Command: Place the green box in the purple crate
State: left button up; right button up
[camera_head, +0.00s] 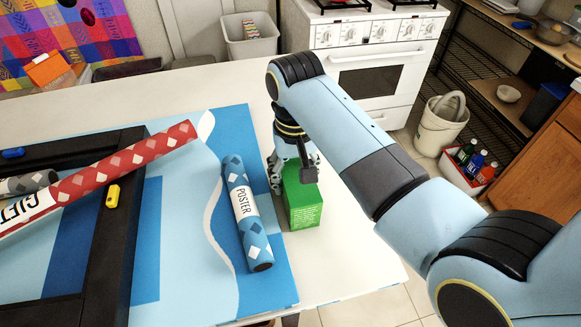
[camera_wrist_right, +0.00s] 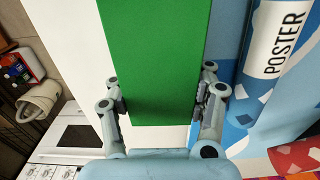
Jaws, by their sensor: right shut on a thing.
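The green box (camera_head: 304,207) stands upright at the right side of the white table, just right of the poster tube. My right gripper (camera_head: 294,178) comes down over its top and is shut on it. In the right wrist view the green box (camera_wrist_right: 155,60) fills the space between the two fingers of the gripper (camera_wrist_right: 164,98), one finger against each side. I cannot tell whether the box touches the table or is slightly raised. I see no purple crate in either view. My left gripper is not in view.
A blue poster tube (camera_head: 244,214) lies close left of the box. A red gift-wrap tube (camera_head: 120,165) rests across a black frame (camera_head: 110,240) further left. The table's (camera_head: 350,270) right edge is near the box. A white stove (camera_head: 370,75) stands behind.

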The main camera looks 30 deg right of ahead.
jog(key=shift+s+a+r, duration=0.1)
jog(key=shift+s+r, duration=0.05)
jog(key=shift+s, duration=0.25)
jog(key=o, duration=1.3)
jog(key=shift+w+f, duration=0.2)
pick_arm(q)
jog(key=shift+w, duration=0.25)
pick_arm(e)
jog(key=shift+s, duration=0.1)
